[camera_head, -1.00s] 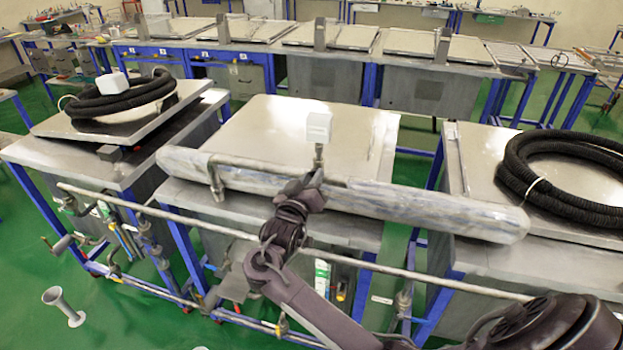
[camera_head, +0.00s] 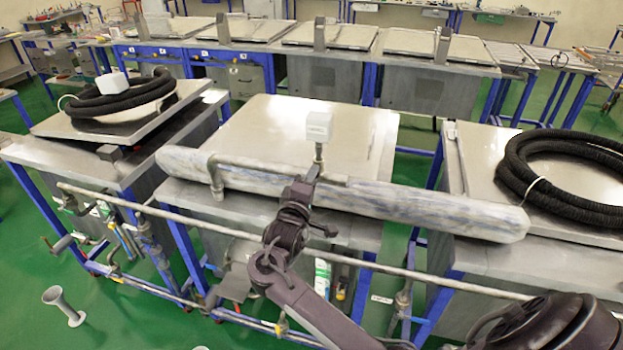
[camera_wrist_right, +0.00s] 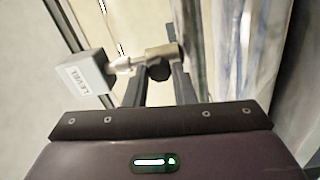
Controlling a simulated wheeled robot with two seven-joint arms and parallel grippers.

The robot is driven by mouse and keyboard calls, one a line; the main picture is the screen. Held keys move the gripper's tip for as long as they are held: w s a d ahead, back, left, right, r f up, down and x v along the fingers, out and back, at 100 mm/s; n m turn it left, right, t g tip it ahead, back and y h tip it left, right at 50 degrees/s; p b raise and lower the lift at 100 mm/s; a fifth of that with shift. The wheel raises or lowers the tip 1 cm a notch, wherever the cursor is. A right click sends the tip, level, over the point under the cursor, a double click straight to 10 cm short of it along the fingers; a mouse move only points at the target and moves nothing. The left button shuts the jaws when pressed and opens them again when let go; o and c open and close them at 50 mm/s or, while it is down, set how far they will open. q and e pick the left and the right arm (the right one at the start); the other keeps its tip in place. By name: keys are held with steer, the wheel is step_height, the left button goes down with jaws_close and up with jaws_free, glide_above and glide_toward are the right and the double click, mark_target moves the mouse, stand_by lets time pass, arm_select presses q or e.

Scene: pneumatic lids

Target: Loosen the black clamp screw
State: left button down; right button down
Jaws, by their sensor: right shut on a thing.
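The black clamp screw (camera_wrist_right: 159,71) is a small round black knob on a brass-coloured rod joint in the right wrist view. My right gripper (camera_wrist_right: 160,80) has its two dark fingers on either side of the screw and is shut on it. In the head view my right gripper (camera_head: 312,174) reaches up to the rod just below a white block, and the screw itself is hidden there. The white block (camera_head: 318,126) stands on a short metal stem; in the wrist view it is a grey block (camera_wrist_right: 84,78) marked "LEVEL". My left gripper is not in view.
A long plastic-wrapped cylinder (camera_head: 425,210) lies along the front of the middle table (camera_head: 275,135), close behind my right gripper. A thin metal rail (camera_head: 215,229) runs in front. Black coiled hoses (camera_head: 560,150) lie on the side tables.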

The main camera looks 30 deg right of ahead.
steer(key=n, duration=0.9)
steer(key=shift+f+n+t, duration=0.15)
steer(key=shift+n+t, duration=0.15)
steer(key=shift+n, duration=0.1)
stand_by(0.4)
steer(key=c, duration=1.2)
jaws_free()
steer(key=b+v, duration=0.2)
steer(key=v, duration=0.6)
